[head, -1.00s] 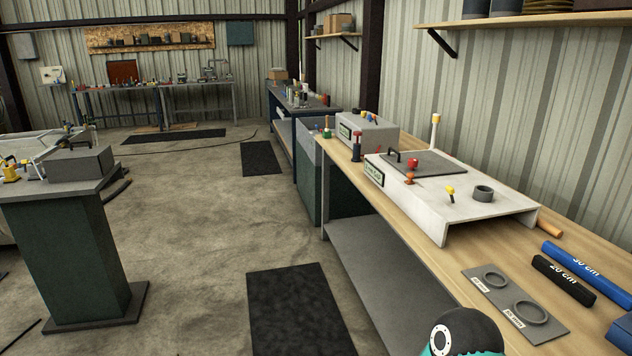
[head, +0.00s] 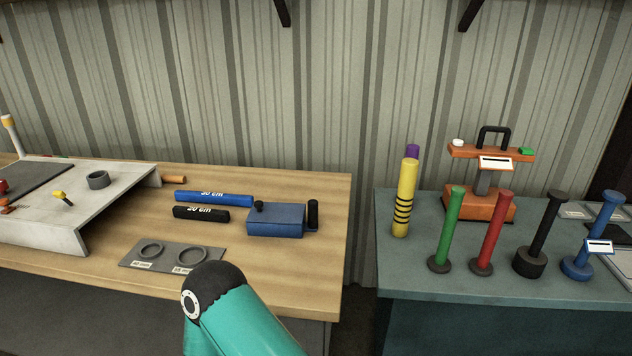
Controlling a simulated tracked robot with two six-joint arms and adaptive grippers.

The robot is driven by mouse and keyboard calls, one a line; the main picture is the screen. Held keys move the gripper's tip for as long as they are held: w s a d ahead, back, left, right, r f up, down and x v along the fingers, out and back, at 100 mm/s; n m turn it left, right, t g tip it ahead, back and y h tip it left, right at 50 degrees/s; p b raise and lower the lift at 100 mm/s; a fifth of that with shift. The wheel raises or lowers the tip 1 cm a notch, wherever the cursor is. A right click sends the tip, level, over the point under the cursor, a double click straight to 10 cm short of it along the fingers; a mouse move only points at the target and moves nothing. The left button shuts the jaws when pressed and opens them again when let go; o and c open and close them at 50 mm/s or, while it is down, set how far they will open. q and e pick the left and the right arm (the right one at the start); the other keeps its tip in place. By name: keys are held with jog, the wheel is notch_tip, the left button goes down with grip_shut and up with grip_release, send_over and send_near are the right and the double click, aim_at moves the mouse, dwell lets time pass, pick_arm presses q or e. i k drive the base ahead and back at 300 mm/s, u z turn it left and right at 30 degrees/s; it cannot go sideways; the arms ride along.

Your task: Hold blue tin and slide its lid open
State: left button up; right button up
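The blue tin (head: 276,222) is a flat blue box near the right end of the wooden bench. A small black knob (head: 259,206) stands at its left on top, and a black upright handle (head: 313,214) stands at its right end. The lid looks shut, but its edge is too small to make out. Nothing holds the tin. One teal arm link of mine with a black joint reaches in at the bottom, in front of the bench. Neither gripper shows in the head view.
Blue (head: 214,198) and black (head: 201,213) bars lie left of the tin, with a grey plate with two rings (head: 177,256) in front. A white stand (head: 78,224) is further left. Past a gap at right, a teal bench (head: 474,287) carries several coloured posts. Bare wood lies before the tin.

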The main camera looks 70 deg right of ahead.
aim_at(261, 211)
jog(key=u, duration=0.25)
jog(key=i, duration=0.2)
jog(key=u, duration=3.95)
jog(key=i, duration=0.6)
jog(key=u, duration=5.6)
jog(key=i, duration=0.55)
